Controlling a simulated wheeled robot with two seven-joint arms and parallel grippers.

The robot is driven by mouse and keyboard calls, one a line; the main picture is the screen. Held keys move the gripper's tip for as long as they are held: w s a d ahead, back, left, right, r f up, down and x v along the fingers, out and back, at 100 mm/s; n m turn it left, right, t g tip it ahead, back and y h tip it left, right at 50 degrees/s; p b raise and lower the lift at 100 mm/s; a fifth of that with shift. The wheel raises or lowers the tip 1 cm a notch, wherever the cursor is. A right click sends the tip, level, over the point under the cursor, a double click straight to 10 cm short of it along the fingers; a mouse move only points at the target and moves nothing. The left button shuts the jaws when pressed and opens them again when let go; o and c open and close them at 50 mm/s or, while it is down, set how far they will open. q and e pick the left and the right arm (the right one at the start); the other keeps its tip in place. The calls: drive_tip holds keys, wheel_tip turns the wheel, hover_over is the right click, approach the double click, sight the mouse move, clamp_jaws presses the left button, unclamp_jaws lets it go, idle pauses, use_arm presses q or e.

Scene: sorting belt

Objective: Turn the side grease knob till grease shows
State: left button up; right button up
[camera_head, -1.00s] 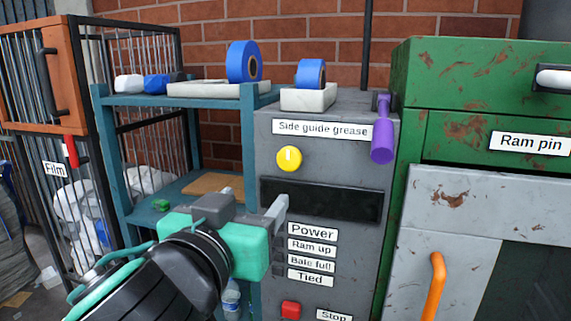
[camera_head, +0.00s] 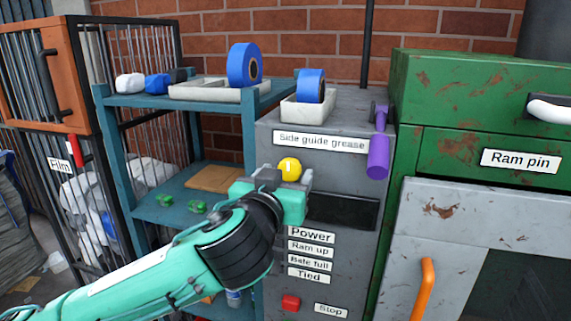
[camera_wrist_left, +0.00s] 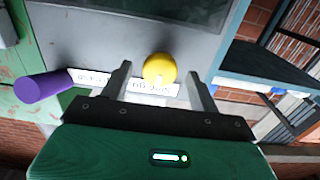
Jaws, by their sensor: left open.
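The yellow knob (camera_head: 289,168) is on the grey panel (camera_head: 350,172), below the "Side guide grease" label (camera_head: 320,142). My left gripper (camera_head: 286,177) is open at the knob and hides its lower part in the head view. In the left wrist view the knob (camera_wrist_left: 159,68) shows between the two spread fingertips, with a gap on each side. I cannot tell whether a finger touches it. I see no grease around the knob. My right gripper is in neither view.
A purple handle (camera_head: 378,155) sticks out right of the label. A teal shelf (camera_head: 165,213) stands at the left, with blue tape rolls (camera_head: 244,65) above. A green cabinet (camera_head: 450,85) stands at the right. A red button (camera_head: 291,302) is lower on the panel.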

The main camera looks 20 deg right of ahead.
use_arm(q)
drive_tip(key=shift+w+d, duration=0.2)
drive_tip(key=shift+w, duration=0.05)
drive_tip(key=c, duration=1)
